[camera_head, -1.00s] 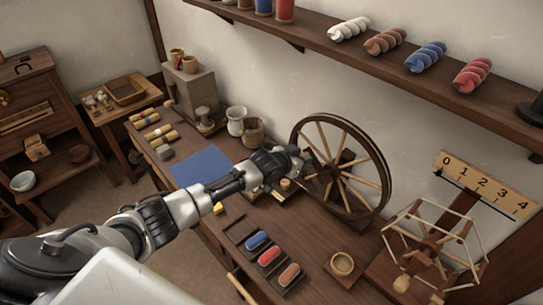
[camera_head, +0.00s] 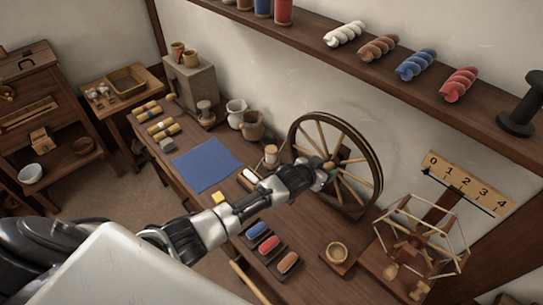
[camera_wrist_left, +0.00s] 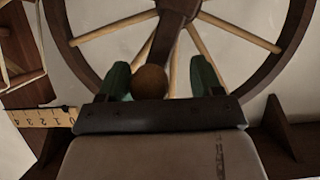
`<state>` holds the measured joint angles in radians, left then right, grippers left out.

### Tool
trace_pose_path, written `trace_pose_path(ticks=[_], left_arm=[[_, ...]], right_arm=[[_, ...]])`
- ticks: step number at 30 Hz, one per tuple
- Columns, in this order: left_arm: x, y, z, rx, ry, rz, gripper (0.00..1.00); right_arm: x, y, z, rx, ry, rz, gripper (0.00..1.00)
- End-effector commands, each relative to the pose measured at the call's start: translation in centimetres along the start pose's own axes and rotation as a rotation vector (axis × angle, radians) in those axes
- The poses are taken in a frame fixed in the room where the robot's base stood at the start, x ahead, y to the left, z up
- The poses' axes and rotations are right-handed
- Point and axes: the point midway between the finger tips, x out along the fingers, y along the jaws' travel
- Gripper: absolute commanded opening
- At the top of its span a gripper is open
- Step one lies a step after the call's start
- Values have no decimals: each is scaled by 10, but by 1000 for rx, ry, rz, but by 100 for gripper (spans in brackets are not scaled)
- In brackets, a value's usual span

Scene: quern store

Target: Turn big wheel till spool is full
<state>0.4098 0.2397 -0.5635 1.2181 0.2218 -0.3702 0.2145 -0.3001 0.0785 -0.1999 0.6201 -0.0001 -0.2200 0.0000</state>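The big spoked wheel (camera_head: 372,148) stands upright at the back of the bench; it also fills the top of the left wrist view (camera_wrist_left: 288,45). My left gripper (camera_head: 330,172) is in front of the wheel near its hub. In the left wrist view its two green fingertips (camera_wrist_left: 160,82) are apart, with a round brown knob (camera_wrist_left: 150,82) between them. The knob is close to the left finger, with a gap to the right one. A pale spool-like piece (camera_head: 271,154) stands left of the wheel, beyond my forearm; its fill is too small to judge. My right gripper is not in view.
A numbered scale board (camera_head: 465,185) and a wooden skein winder (camera_head: 420,240) stand to the right. A tray with blue, red and brown pieces (camera_head: 270,245) and a small bowl (camera_head: 337,252) lie in front. A blue cloth (camera_head: 207,164) lies left. A shelf (camera_head: 400,85) overhangs.

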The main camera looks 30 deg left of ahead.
Motion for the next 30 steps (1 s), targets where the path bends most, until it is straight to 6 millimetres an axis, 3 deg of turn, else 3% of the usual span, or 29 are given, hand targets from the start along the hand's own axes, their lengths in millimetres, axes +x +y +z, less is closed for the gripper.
trace_pose_path(ticks=[8,21,30], left_arm=[[-6,-1,-4,0,2,-1,66],[-49,-2,-4,1,3,-1,66],[-70,-2,-1,1,3,-2,66]], right_arm=[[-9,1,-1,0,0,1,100],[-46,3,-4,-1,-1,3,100],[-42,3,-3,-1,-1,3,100]])
